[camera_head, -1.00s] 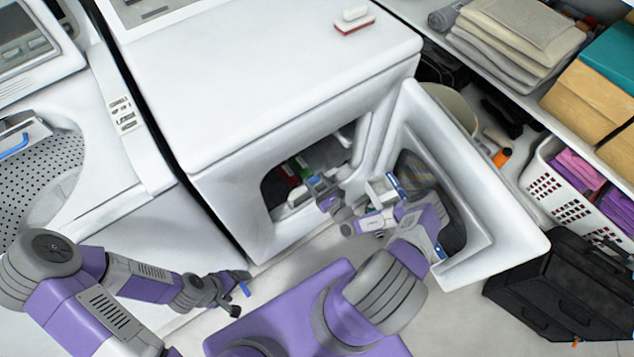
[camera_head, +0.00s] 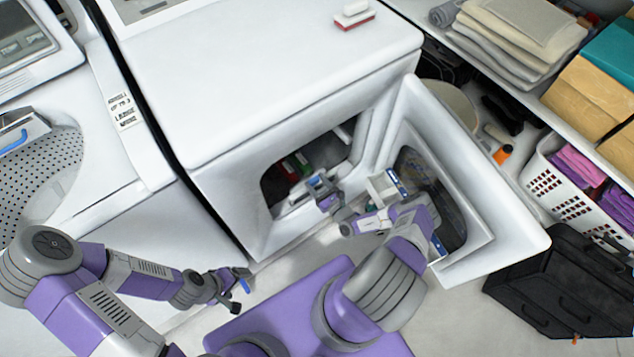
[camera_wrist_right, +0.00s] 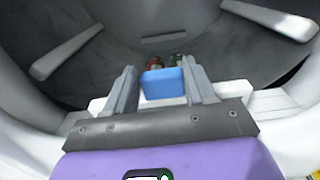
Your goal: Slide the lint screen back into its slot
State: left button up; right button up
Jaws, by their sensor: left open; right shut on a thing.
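The lint screen shows as a blue handle (camera_wrist_right: 163,84) between the two fingers of my right gripper (camera_wrist_right: 165,88) in the right wrist view. My right gripper (camera_head: 321,186) is shut on it at the front lip of the dryer's open mouth (camera_head: 287,222) in the head view. The rest of the screen is hidden below the handle and fingers. I cannot see the slot, so I cannot tell how far the screen sits in it. My left gripper (camera_head: 238,284) is open and empty, low in front of the machines.
The dryer door (camera_head: 495,225) stands open to the right of my right arm. Red and green items lie inside the drum (camera_wrist_right: 150,28). A washer with a perforated drum (camera_head: 40,175) is at left. A laundry basket (camera_head: 562,190) and black case (camera_head: 555,285) are at right.

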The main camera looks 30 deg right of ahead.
aim_at(315, 186)
jog(key=shift+f, duration=2.3)
jog(key=o, duration=1.2)
jog(key=shift+f, duration=0.1)
notch_tip(315, 186, up, 10)
jog(key=p, duration=0.6)
